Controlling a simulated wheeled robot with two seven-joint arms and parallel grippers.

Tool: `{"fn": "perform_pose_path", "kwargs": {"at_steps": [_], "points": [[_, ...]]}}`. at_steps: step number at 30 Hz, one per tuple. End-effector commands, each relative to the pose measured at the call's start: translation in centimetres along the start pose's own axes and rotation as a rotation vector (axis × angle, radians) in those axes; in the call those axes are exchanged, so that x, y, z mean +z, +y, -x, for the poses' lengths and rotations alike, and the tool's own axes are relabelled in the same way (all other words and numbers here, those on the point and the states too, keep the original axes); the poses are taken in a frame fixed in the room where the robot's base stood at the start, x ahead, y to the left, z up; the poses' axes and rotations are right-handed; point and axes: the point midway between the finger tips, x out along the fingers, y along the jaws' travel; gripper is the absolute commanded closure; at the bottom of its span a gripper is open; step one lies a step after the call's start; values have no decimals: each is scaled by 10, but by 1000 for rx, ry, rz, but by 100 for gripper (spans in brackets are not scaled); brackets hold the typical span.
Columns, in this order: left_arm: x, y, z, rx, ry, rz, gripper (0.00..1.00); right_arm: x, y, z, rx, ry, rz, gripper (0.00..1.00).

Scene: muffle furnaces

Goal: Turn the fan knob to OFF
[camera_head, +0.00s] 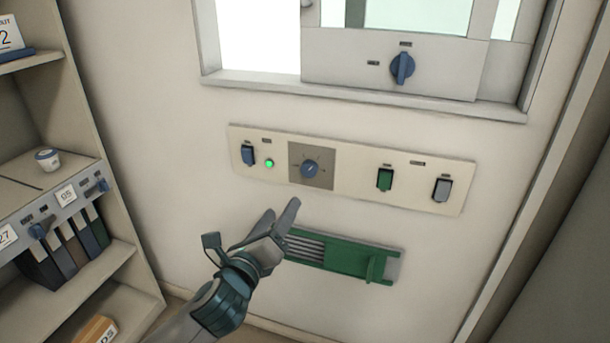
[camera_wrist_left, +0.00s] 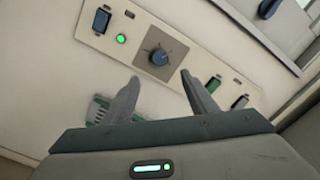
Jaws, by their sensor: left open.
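A blue round knob (camera_head: 310,169) sits on a dark grey square plate on the cream wall panel (camera_head: 350,178). The knob also shows in the left wrist view (camera_wrist_left: 159,57), beyond and between the two fingertips. The marks around it are too small to read. My left gripper (camera_head: 280,215) is open and empty, below and to the left of the knob and apart from it. In the left wrist view both fingers (camera_wrist_left: 157,88) stand wide apart. My right gripper is not in view.
The panel also has a blue switch (camera_head: 248,155), a lit green lamp (camera_head: 269,163), a green switch (camera_head: 385,180) and a grey switch (camera_head: 442,189). A green slotted vent (camera_head: 345,258) is below. Another blue knob (camera_head: 402,67) is on the window frame. Shelves (camera_head: 130,250) stand at left.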

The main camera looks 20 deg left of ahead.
Motion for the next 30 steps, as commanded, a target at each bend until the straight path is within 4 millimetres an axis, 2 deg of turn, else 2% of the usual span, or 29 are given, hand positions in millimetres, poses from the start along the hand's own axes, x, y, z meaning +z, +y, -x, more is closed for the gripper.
{"fn": "perform_pose_path", "kwargs": {"at_steps": [8,24,30], "points": [[0,0,-32,1,-1,2,48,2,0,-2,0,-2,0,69],[0,0,-128,2,-1,2,48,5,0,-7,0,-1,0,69],[0,0,-155,0,1,3,48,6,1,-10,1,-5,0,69]]}}
